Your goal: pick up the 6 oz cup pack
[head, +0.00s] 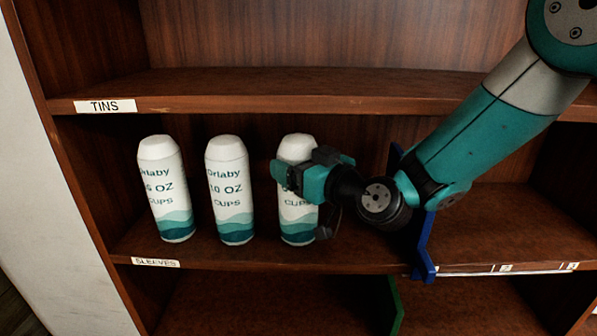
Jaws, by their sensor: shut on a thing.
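Three white cup packs with teal wave bands stand upright in a row on the middle shelf. The left pack (165,190) reads "6 OZ CUPS", and I cannot tell whether a digit stands before the 6. The middle pack (230,190) seems to read "10 OZ CUPS". The right pack (296,221) shows "CUPS", but my gripper hides its size. My gripper (291,174) reaches in from the right and is shut on the right pack at its upper middle. That pack's base appears to be on the shelf.
The shelf edge carries a "SLEEVES" label (156,262), and the shelf above has a "TINS" label (105,106). A blue divider (424,250) stands right of the packs, close to my arm. A green divider (396,306) is below. The shelf right of the blue divider looks empty.

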